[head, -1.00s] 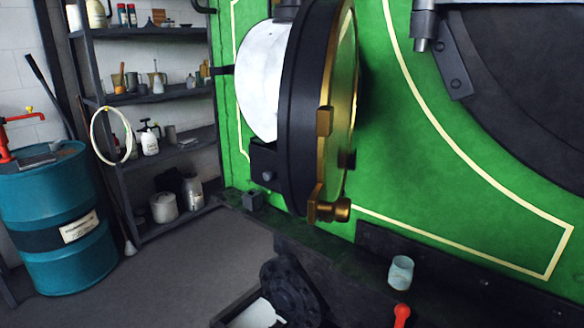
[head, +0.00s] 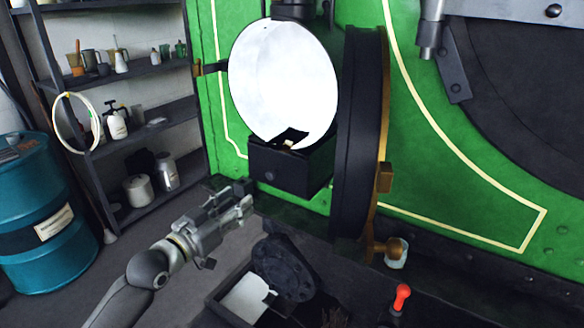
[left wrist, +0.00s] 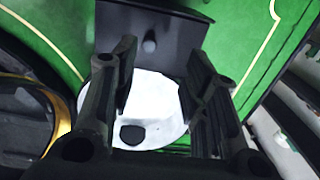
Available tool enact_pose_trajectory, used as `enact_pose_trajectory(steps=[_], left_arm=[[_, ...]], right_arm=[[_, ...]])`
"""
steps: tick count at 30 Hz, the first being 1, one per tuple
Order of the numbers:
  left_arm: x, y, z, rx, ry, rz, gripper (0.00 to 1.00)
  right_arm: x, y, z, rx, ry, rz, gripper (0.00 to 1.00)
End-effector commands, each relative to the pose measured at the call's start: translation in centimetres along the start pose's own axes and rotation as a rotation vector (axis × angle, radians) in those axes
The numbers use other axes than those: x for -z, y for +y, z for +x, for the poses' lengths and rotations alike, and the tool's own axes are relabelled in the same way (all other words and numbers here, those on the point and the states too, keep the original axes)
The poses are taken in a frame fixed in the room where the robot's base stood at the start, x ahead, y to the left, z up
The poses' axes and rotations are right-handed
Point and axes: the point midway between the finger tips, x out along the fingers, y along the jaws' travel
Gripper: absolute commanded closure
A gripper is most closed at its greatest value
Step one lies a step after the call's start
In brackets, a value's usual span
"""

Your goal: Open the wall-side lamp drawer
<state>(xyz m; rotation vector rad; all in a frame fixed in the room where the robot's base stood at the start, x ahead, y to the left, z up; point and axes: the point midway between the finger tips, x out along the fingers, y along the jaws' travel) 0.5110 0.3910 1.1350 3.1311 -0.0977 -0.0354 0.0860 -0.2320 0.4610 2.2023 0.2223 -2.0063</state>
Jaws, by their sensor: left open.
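The lamp has a round white reflector (head: 283,82) on the green wall. Its round black door (head: 360,130) with a brass rim stands swung out to the right. Below the reflector is a black box-shaped drawer (head: 292,174) with a small knob (head: 269,177) on its front. How far the drawer is out, I cannot tell. My left gripper (head: 246,201) is open and empty, below and left of the drawer, apart from it. In the left wrist view, the drawer (left wrist: 175,30) and knob (left wrist: 149,47) show beyond the open fingers (left wrist: 160,70). My right gripper is not in view.
A glass jar (head: 396,257) and a red-knobbed lever (head: 402,296) stand on the dark ledge at lower right. An open box (head: 222,308) holding something white is at the bottom. A shelf rack (head: 120,90) and a blue barrel (head: 40,225) stand at left. Floor between is clear.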

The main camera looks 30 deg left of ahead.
Motion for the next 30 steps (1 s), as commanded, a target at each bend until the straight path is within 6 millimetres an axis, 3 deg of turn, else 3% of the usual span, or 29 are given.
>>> enact_pose_trajectory(steps=[3, 8, 24, 30], left_arm=[[1.7, 0.6, -0.2, -0.016, 0.022, 0.008, 0.58], [1.9, 0.6, 0.8, -0.016, 0.026, 0.006, 0.58], [2.1, 0.8, 8.4, -0.015, 0.024, 0.006, 0.58], [1.9, 0.8, 10.1, -0.015, 0.023, 0.008, 0.58]], right_arm=[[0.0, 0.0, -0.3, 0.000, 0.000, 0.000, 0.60], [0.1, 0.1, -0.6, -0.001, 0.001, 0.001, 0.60], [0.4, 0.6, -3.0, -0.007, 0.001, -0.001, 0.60], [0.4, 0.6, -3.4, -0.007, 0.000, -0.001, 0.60]])
